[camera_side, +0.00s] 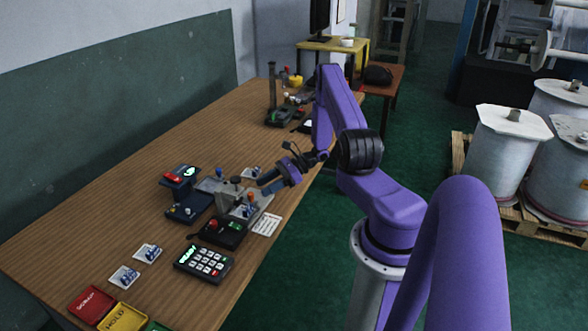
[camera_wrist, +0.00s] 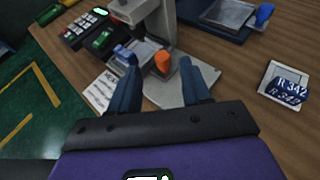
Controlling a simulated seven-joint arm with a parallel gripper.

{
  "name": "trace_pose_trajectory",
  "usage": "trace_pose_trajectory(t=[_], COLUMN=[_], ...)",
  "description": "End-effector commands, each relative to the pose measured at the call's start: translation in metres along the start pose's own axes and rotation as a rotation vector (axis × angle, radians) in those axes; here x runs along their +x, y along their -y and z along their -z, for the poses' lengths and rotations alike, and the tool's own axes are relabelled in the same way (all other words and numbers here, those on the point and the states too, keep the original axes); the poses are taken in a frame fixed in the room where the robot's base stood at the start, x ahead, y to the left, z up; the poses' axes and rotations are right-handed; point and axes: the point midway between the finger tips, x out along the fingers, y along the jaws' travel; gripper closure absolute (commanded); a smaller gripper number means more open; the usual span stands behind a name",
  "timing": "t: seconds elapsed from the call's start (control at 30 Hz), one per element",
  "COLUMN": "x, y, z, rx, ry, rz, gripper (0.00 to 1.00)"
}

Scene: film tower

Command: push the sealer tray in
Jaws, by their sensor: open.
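The sealer is a grey press with an upright post (camera_wrist: 158,20), seen in the wrist view and at the table's front edge in the side view. Its pale tray (camera_wrist: 146,50) shows on the base before the post, with something blue (camera_wrist: 123,54) at its left. An orange knob (camera_wrist: 163,64) stands at its right; it also shows in the side view (camera_side: 250,197). My gripper (camera_wrist: 160,88) is open, its two blue fingers apart on either side of the knob as seen from the wrist, with nothing between the tips. In the side view my gripper (camera_side: 268,185) is just right of the sealer. Contact cannot be told.
A printed packet (camera_wrist: 286,88) lies right of the sealer in the wrist view. A keypad (camera_side: 203,262), a dark box with a red button (camera_side: 222,233) and a dark blue device (camera_side: 182,188) stand close by. Bare wood lies beyond them, towards the wall.

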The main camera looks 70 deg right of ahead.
Motion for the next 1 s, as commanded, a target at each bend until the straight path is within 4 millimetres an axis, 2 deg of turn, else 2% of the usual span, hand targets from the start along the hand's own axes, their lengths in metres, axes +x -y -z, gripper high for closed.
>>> trace_pose_trajectory(t=[0.03, 0.3, 0.5, 0.7, 1.0], x=[-0.013, -0.07, -0.104, -0.121, -0.124], y=[0.0, 0.0, 0.0, -0.001, -0.001], z=[0.0, 0.0, 0.0, 0.0, 0.0], rx=[0.001, 0.001, 0.0, 0.0, 0.001], ry=[0.0, 0.0, 0.0, 0.0, 0.001], rz=[0.004, 0.002, -0.001, -0.003, -0.004], gripper=[0.52, 0.52, 0.52, 0.52, 0.52])
